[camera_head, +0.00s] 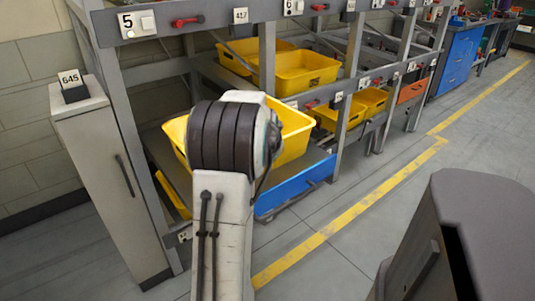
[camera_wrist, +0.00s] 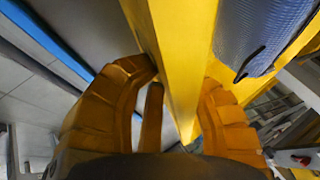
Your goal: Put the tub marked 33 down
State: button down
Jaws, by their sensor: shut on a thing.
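A yellow tub (camera_head: 296,128) is on the lower shelf level of the rack, partly hidden behind my arm in the head view. In the wrist view, its yellow wall (camera_wrist: 178,40) runs between my gripper's fingers. My gripper (camera_wrist: 179,78) is shut on this wall, with one finger on each side. A bluish-grey ribbed thing (camera_wrist: 262,35) shows inside the tub. No 33 marking can be read in either view. My gripper is hidden by my arm in the head view, and I cannot tell whether the tub touches the shelf.
More yellow tubs (camera_head: 305,75) stand on the upper shelf, and others (camera_head: 372,99) further along. A blue-fronted drawer (camera_head: 294,189) is below the tub. A grey cabinet (camera_head: 105,175) with a 645 sign (camera_head: 70,79) stands left.

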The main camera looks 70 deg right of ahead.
jog(key=shift+d+r, duration=0.1)
jog(key=shift+r, duration=0.15)
jog(key=c, duration=1.6)
grip_release()
jog(key=shift+a+f, duration=0.2)
jog(key=shift+f, duration=0.05)
jog(key=o, duration=0.3)
jog(key=p+v, duration=0.2)
jog(key=v, duration=1)
jog(key=shift+d+r, duration=0.1)
